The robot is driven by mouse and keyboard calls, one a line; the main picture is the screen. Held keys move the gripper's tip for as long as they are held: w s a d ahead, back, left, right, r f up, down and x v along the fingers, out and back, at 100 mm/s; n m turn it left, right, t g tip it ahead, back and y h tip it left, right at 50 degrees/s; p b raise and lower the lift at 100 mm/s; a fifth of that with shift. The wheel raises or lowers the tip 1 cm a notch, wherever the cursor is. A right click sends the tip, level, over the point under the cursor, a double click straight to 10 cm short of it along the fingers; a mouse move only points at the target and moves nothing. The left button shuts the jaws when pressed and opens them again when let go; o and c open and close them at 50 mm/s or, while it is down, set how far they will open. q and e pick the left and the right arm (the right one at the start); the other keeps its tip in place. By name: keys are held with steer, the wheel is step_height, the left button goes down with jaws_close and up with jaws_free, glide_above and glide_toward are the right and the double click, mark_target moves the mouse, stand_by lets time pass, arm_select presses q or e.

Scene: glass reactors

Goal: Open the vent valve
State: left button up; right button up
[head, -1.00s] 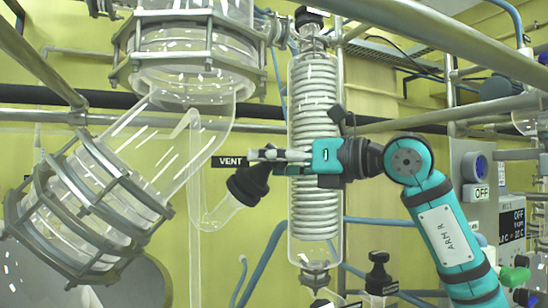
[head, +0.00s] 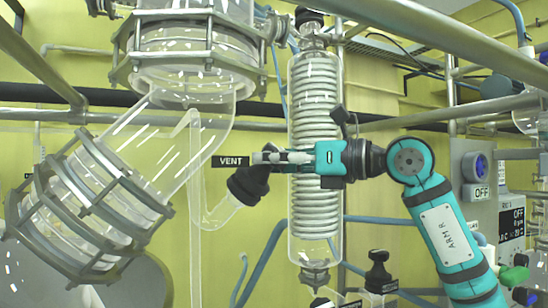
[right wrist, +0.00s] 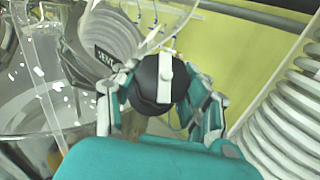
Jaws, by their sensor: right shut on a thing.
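The vent valve's black knob (head: 248,183) sits on the end of a slanted glass side tube (head: 214,212), beside a black "VENT" label (head: 230,161). My right gripper (head: 268,158) reaches in from the right, in front of the coiled condenser, with its fingers at the knob. In the right wrist view the black knob (right wrist: 150,79), with a white bar on its face, sits between the two fingers of the right gripper (right wrist: 160,92). The gripper is shut on it. The knob's far side is hidden. My left gripper is not in view.
A glass condenser with a white coil (head: 314,125) stands just behind my right gripper. A large clamped glass vessel (head: 88,212) is at the left. Metal rails (head: 430,35) cross above. A second black knob (head: 378,272) is at the lower right, near a control panel (head: 480,190).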

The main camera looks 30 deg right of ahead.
steer(key=n+g+y, duration=0.1)
steer(key=n+y+p, duration=0.1)
steer(key=n, duration=0.1)
steer(key=n+g+p, duration=0.1)
steer(key=shift+r+n+g+y, duration=0.25)
steer(key=shift+n+g+y, duration=0.05)
steer(key=shift+n+y, duration=0.1)
steer(key=shift+f+n+g+y+p, duration=0.1)
steer(key=shift+n+g+y+p, duration=0.4)
steer(key=shift+n+g+p, duration=0.55)
steer(key=shift+n+t, duration=0.25)
steer(key=o, duration=1.2)
steer(key=shift+f, duration=0.1)
steer(key=shift+d, duration=0.1)
steer(key=v, duration=1.2)
